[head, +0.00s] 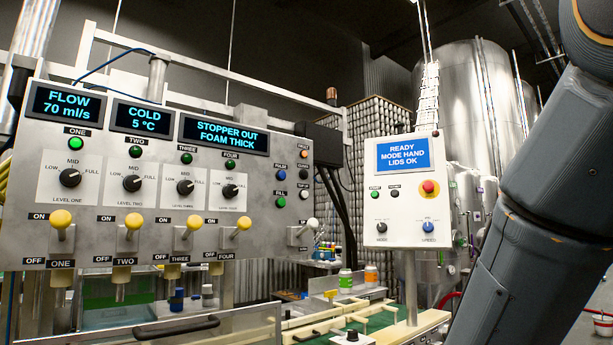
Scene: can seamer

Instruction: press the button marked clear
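A grey filler panel (110,190) fills the left of the head view. At its right end sit small buttons: a blue one (280,176), a green one (281,202), an orange one (304,155), a black one (304,174) and a white one (304,195). Their labels are too small to read surely, so I cannot tell which is marked clear. A white control box (408,215) on a post carries a green button (375,194), a dark button (394,194) and a red mushroom button (430,187). My gripper is out of view; only my arm shows at right.
Yellow-knobbed levers (61,220) and black dials (70,178) project from the filler panel. Its displays read 70 ml/s, 5 °C and "stopper out, foam thick". The box screen (403,154) reads "ready, mode hand, lids OK".

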